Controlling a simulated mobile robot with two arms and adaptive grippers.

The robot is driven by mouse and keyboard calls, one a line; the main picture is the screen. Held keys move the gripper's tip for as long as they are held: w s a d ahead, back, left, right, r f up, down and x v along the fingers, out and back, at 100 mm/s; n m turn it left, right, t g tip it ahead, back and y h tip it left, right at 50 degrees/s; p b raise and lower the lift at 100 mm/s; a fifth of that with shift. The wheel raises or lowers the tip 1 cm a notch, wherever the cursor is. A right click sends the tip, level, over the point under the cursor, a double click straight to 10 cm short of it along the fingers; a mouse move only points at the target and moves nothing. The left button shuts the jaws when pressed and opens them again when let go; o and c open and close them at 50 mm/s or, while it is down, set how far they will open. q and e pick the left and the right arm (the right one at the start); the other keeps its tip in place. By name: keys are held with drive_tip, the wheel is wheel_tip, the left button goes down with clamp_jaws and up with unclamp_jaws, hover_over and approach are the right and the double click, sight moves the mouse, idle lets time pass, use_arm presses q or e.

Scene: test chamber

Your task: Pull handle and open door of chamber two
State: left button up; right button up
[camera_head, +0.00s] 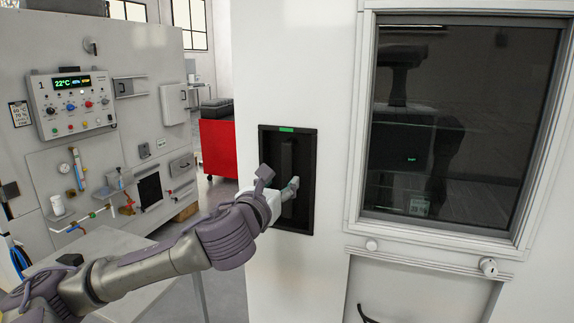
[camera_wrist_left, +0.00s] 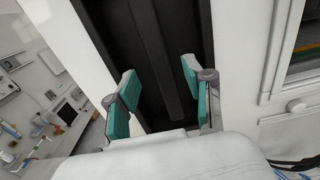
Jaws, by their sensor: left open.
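The handle (camera_head: 287,157) is a dark vertical bar inside a black recessed frame (camera_head: 311,150) in the white front of the chamber. A green strip (camera_head: 286,129) shows at the top of the recess. My left gripper (camera_head: 291,188) is at the recess, over the lower part of the handle. In the left wrist view my left gripper (camera_wrist_left: 160,82) is open, with its teal finger pads apart and the dark handle bar (camera_wrist_left: 165,60) running between and beyond them. I cannot tell whether the pads touch it. My right gripper is not in view.
A large dark window (camera_head: 450,120) in a white frame is right of the recess, with knobs (camera_head: 488,266) below. A white panel with a control box (camera_head: 72,103) stands at left. A red cabinet (camera_head: 218,148) stands behind. A grey table (camera_head: 110,262) is beneath my left arm.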

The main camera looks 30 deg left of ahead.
sight(286, 176)
use_arm(q)
drive_tip(key=p+x, duration=0.1)
drive_tip(key=x, duration=0.4)
clamp_jaws()
idle(0.3)
